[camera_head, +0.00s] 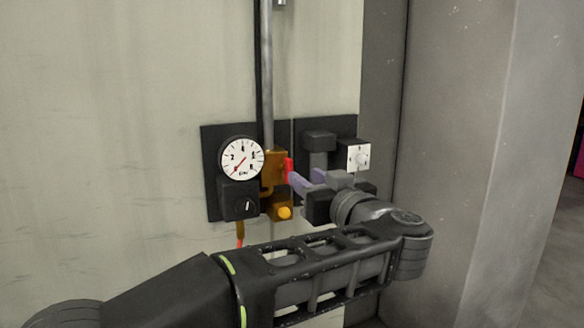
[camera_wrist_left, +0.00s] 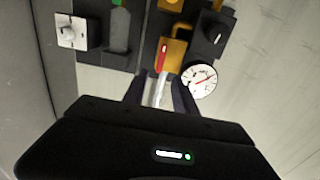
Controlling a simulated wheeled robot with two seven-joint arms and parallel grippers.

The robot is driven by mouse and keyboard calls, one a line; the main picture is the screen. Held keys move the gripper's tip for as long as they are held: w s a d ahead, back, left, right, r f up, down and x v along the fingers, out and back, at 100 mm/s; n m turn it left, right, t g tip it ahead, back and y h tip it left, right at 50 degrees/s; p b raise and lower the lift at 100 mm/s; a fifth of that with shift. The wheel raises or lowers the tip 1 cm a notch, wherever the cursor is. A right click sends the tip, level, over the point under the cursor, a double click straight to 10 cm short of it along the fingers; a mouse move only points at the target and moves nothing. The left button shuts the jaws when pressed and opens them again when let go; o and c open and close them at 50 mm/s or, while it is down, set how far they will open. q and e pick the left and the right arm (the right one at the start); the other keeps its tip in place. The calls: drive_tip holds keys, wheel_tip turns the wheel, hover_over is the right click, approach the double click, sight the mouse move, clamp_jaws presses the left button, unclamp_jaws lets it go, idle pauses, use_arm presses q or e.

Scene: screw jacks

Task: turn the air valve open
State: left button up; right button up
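The air valve is an orange body (camera_head: 272,167) on a dark wall panel, right of the gauge, with a red handle (camera_head: 289,170). In the left wrist view the valve body (camera_wrist_left: 175,54) and its red handle (camera_wrist_left: 162,55) lie just beyond my fingertips; a pale bar (camera_wrist_left: 158,91) runs from the handle back between the fingers. My left gripper (camera_head: 303,181) points at the handle from the right. In the left wrist view its dark fingers (camera_wrist_left: 159,92) stand apart, one on each side of the bar; contact cannot be told. My right gripper is not in view.
A round white gauge (camera_head: 241,158) sits left of the valve, with a black knob box (camera_head: 239,198) below it. A white dial (camera_head: 358,157) is to the right. A grey pipe (camera_head: 267,80) rises above the valve. A grey pillar (camera_head: 455,150) stands right.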

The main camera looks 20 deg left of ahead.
sight(291, 167)
use_arm(q)
drive_tip(key=shift+a, duration=0.1)
drive_tip(key=shift+p+x, duration=0.95)
drive_tip(key=shift+x, duration=0.4)
drive_tip(key=p+x, duration=0.3)
drive_tip(key=shift+w+a+r, duration=0.1)
drive_tip(key=shift+p+x, duration=0.4)
drive_tip(key=shift+x, duration=0.5)
drive_tip(key=shift+c, duration=0.3)
clamp_jaws()
